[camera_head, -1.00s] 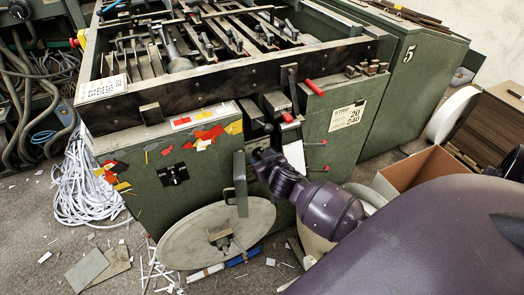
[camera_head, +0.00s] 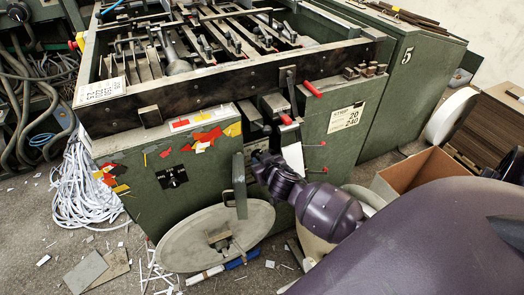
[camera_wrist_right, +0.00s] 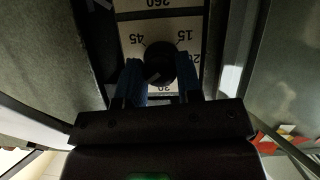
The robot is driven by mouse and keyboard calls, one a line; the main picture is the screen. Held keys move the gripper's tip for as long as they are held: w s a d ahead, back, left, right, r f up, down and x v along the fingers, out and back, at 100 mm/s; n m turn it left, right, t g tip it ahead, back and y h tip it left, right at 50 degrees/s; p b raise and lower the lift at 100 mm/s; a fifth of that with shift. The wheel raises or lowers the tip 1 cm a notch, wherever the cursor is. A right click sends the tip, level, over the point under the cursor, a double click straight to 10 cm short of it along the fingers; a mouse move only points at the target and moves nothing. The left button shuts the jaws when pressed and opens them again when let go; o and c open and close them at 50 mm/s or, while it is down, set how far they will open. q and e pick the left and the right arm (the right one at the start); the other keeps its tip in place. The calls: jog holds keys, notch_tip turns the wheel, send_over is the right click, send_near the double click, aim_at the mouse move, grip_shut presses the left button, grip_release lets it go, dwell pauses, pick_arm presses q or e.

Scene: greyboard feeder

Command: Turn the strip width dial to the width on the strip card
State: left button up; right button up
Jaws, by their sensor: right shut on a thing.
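The strip card (camera_head: 346,118) is a pale label on the green cabinet and reads STRIP, 20, 240. In the right wrist view, the strip width dial's round black knob (camera_wrist_right: 160,60) stands on a pale number plate (camera_wrist_right: 136,22). 45 is at its upper left, 15 at its upper right, and a partly hidden 20 at its right. A 30 shows partly below it. My right gripper (camera_wrist_right: 160,78) has its blue fingers on both sides of the knob, shut on it. In the head view my right gripper (camera_head: 260,162) is at the machine's front, hiding the dial. My left gripper is not in view.
A grey upright bar with a handle (camera_head: 240,184) stands just left of my right gripper, above a round plate (camera_head: 184,246). Red-tipped levers (camera_head: 312,90) stick out above. An open cardboard box (camera_head: 410,172) is at the right. Paper scraps litter the floor.

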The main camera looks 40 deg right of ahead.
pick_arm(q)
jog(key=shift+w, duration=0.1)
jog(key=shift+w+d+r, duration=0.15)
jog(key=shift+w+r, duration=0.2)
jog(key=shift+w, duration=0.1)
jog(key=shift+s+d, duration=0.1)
pick_arm(e)
jog(key=o, duration=0.9)
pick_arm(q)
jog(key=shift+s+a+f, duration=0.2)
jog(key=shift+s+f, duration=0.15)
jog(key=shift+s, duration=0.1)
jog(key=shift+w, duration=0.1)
